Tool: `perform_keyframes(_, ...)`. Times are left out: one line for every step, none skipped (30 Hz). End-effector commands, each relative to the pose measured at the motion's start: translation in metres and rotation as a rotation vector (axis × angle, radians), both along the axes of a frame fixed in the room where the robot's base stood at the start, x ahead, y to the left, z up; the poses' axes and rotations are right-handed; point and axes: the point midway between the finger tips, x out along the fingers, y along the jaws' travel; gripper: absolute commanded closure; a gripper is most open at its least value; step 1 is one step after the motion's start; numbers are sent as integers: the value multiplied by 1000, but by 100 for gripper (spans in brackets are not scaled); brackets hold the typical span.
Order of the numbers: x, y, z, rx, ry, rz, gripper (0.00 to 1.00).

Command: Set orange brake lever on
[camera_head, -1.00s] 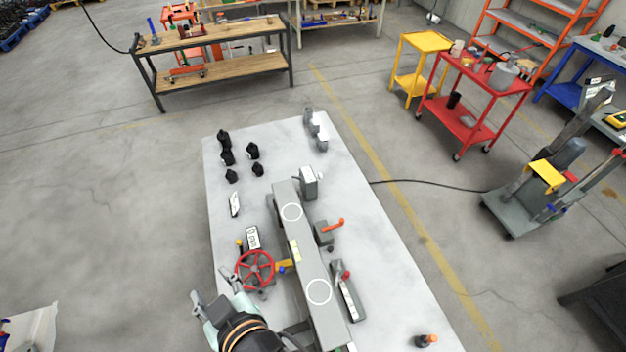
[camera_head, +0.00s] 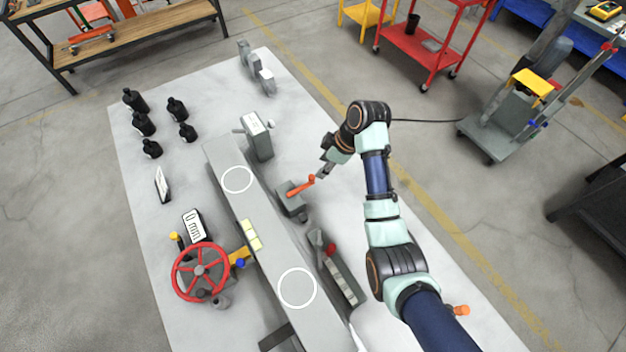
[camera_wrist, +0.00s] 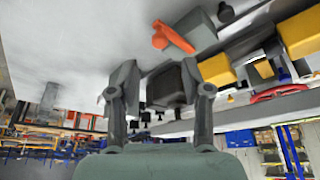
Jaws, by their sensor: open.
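The orange brake lever (camera_head: 301,187) sits on a small grey box (camera_head: 291,204) to the right of the long grey beam. The lever slants up to the right. It also shows in the wrist view, upper middle (camera_wrist: 172,38), beyond my fingers. My gripper (camera_head: 323,172) is just to the right of the lever's free end and close to it. In the wrist view the two fingers (camera_wrist: 155,82) stand apart with nothing held between them. In the head view I cannot tell whether a finger touches the lever.
The grey beam (camera_head: 220,165) runs along the table. A red handwheel (camera_head: 201,271) and a 0 mm display (camera_head: 193,228) are left of it. A grey device with a red knob (camera_head: 330,249) lies below the lever. A grey box (camera_head: 258,138) stands above it. Black pieces (camera_head: 142,123) stand at left.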

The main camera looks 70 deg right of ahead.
Motion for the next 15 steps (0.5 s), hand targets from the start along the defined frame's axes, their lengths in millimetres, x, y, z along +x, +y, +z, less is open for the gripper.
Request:
perform_keyframes(1,1,-3,2,1,1,51)
perform_keyframes(3,1,-6,2,1,1,51)
perform_keyframes(5,2,-12,1,1,0,51)
perform_keyframes(7,2,-17,1,2,1,51)
perform_keyframes(9,3,-23,2,2,1,51)
perform_keyframes(12,4,-30,1,2,2,51)
perform_keyframes(14,4,-36,2,2,1,51)
perform_keyframes(17,4,-41,1,2,1,51)
perform_keyframes(19,5,-48,1,2,1,51)
perform_keyframes(21,5,-53,1,2,0,51)
perform_keyframes(23,5,-57,1,1,0,51)
perform_keyframes(25,6,-61,1,1,0,51)
perform_keyframes(27,6,-64,0,1,0,51)
perform_keyframes(28,6,-66,0,1,0,51)
perform_keyframes(29,6,-69,-1,1,0,51)
